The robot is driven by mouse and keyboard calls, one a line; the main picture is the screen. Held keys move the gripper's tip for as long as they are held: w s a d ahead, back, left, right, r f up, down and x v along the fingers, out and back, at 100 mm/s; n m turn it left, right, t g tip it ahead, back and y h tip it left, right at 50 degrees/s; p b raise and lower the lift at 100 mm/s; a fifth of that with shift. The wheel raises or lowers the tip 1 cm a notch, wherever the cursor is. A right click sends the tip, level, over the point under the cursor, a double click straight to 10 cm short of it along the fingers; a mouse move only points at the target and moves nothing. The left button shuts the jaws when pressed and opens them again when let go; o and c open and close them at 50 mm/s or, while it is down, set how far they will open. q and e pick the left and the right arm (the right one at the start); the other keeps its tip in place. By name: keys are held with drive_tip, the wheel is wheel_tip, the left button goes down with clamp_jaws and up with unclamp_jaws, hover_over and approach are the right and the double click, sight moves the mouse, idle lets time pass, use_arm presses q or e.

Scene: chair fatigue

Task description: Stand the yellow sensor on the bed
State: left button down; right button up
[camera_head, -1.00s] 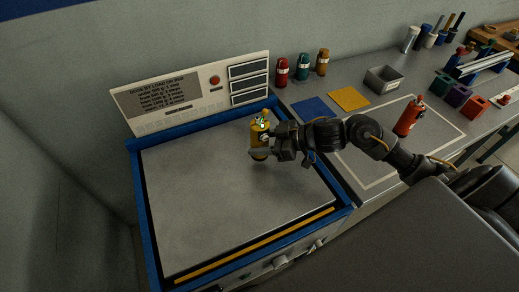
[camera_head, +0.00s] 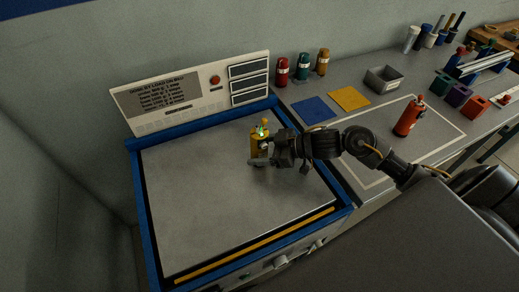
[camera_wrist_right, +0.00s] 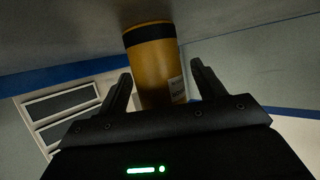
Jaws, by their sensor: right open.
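The yellow sensor (camera_head: 256,146) stands upright on the grey bed (camera_head: 215,205), toward its back right part. In the right wrist view the yellow sensor (camera_wrist_right: 153,68) shows a dark band near one end and a white label, and it lies just beyond and between the finger tips. My right gripper (camera_head: 262,157) is open at the sensor's front right side; it also shows in the right wrist view (camera_wrist_right: 160,85) with its fingers apart. Whether a finger still touches the sensor cannot be told. My left gripper is not in view.
A blue frame (camera_head: 146,225) edges the bed, with a control panel (camera_head: 190,92) behind it. On the bench at right are an orange-red cylinder (camera_head: 408,117), blue (camera_head: 313,110) and yellow (camera_head: 349,98) squares, and a grey bin (camera_head: 383,79). The bed's front and left are clear.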

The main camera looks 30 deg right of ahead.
drive_tip(key=shift+r, duration=0.25)
drive_tip(key=v, duration=1)
drive_tip(key=shift+s+d, duration=0.1)
drive_tip(key=shift+d, duration=0.05)
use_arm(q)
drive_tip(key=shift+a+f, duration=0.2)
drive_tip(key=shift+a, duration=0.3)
use_arm(e)
drive_tip(key=shift+v, duration=0.85)
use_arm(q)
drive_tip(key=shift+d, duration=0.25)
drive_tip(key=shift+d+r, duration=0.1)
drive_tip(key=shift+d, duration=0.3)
use_arm(e)
drive_tip(key=shift+r, duration=0.1)
